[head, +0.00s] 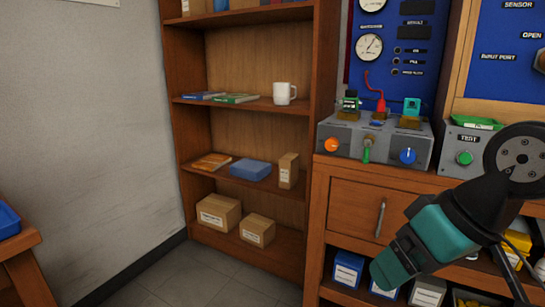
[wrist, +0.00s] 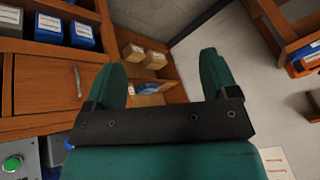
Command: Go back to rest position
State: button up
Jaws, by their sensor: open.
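My gripper (wrist: 161,78) shows in the wrist view with its two teal fingers apart and nothing between them. In the head view my arm comes in at the right, in front of the wooden cabinet (head: 345,205). The gripper's fingertips are not clear there. In the wrist view the cabinet (wrist: 35,95) is at the left, apart from the fingers.
A grey control box (head: 345,130) with knobs stands on the cabinet, beside a test box (head: 465,155) with a green button. A wooden shelf (head: 170,110) holds a mug (head: 284,93), books and cardboard boxes. The floor (head: 200,280) in front is clear.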

jog(key=s+a+n+g+p, duration=0.2)
jog(key=s+a+n+g, duration=0.15)
jog(key=s, duration=0.35)
notch_tip(320, 180, up, 19)
jog(key=p, duration=1.8)
jog(key=shift+a+r+m, duration=0.2)
jog(key=shift+m, duration=0.25)
